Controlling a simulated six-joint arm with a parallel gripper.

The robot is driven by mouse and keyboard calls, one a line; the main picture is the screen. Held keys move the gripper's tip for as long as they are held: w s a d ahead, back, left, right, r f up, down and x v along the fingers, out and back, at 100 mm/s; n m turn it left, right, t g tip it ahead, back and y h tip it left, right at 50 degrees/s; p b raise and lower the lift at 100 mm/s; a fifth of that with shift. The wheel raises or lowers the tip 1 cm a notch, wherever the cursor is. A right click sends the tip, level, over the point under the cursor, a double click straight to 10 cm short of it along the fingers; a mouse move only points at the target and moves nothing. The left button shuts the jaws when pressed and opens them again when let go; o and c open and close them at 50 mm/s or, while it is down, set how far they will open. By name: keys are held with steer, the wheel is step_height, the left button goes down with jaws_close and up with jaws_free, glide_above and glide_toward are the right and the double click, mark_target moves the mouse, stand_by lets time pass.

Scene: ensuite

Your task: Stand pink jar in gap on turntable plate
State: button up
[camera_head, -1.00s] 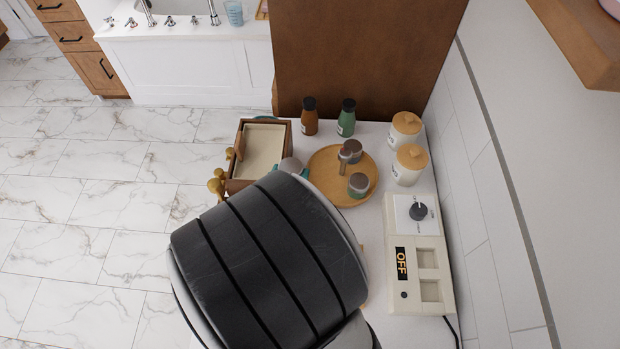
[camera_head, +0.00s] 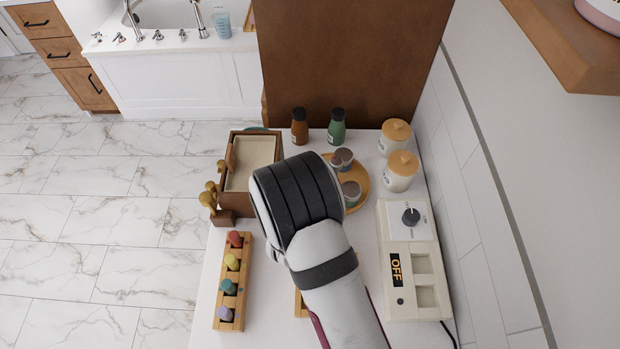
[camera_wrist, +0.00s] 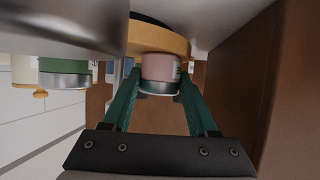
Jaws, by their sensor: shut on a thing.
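The pink jar (camera_wrist: 161,68), with a grey end, is between the green fingers of my gripper (camera_wrist: 160,82) in the wrist view. My gripper is shut on it. The tan turntable plate (camera_head: 362,180) is partly hidden behind my arm in the head view. Grey-lidded jars stand on it, including one at the back (camera_head: 341,158) and one at the front (camera_head: 351,191). A tan rounded edge, probably the plate (camera_wrist: 158,37), lies behind the pink jar in the wrist view. Whether they touch is unclear. My arm hides the gripper and pink jar in the head view.
A brown bottle (camera_head: 299,126) and green bottle (camera_head: 337,126) stand behind the plate. Two wooden-lidded canisters (camera_head: 400,171) and a control box (camera_head: 412,260) are right. A wooden box (camera_head: 240,190) and peg rack (camera_head: 230,290) are left.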

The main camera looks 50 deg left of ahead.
steer(key=o, duration=1.1)
steer(key=shift+f, duration=0.1)
